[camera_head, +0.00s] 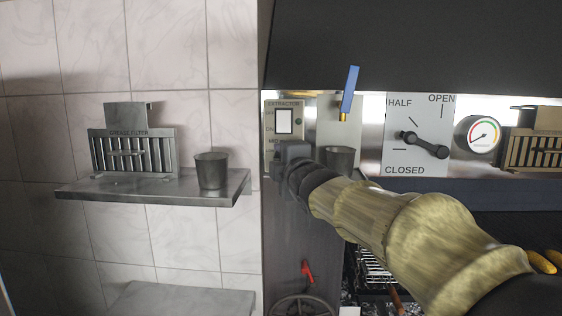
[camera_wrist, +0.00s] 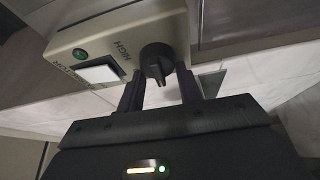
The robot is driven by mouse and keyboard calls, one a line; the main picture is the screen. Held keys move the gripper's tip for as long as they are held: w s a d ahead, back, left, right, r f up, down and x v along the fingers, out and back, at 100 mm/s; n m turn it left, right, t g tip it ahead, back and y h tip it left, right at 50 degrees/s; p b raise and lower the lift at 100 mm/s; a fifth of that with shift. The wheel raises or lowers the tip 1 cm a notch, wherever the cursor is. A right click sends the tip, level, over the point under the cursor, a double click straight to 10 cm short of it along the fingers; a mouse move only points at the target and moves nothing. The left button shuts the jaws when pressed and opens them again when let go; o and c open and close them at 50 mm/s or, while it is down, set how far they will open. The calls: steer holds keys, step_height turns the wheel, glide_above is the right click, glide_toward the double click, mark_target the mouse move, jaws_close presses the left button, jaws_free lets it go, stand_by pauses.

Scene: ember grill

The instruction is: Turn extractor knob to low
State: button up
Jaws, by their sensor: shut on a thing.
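The extractor control box (camera_head: 271,117) is on the wall right of the tiles, marked EXTRACTOR, with a white switch (camera_head: 284,121) and a green lamp (camera_head: 298,122). My gripper (camera_head: 283,150) is at the lower part of this box and hides the knob in the head view. In the wrist view the black extractor knob (camera_wrist: 156,60) shows on the box, beside the word HIGH. My gripper's fingers (camera_wrist: 161,84) stand on either side of the knob, shut on it. The knob's ridge points toward my gripper; the LOW mark is not readable, so I cannot tell the setting.
A steel shelf (camera_head: 150,190) at left holds a grease filter (camera_head: 132,152) and a metal cup (camera_head: 211,171). A dark hood (camera_head: 410,45) overhangs.

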steer(key=shift+f, duration=0.1)
stand_by(0.3)
steer(key=o, duration=1)
steer(key=shift+c, duration=0.2)
